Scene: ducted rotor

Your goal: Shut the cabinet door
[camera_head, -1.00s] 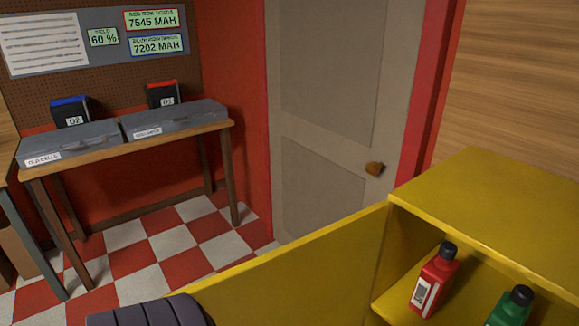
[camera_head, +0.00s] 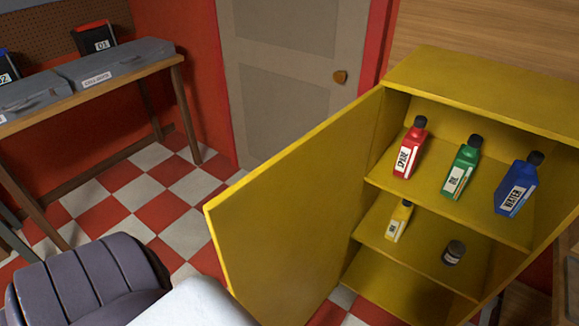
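The yellow cabinet (camera_head: 470,80) stands at the right with its front open. Its yellow door (camera_head: 285,220) is hinged on the cabinet's left side and stands wide open, swung out toward me. A dark ribbed part and a white part of my own arm show at the lower left, in front of the door's free edge. I cannot tell whether they touch the door. Neither gripper's fingers are in view.
On the cabinet shelves stand a red bottle (camera_head: 410,150), a green bottle (camera_head: 462,168), a blue bottle (camera_head: 518,185), a small yellow bottle (camera_head: 398,221) and a dark jar (camera_head: 454,253). A wooden table (camera_head: 130,77) with grey cases stands at the left. Checkered floor is clear between.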

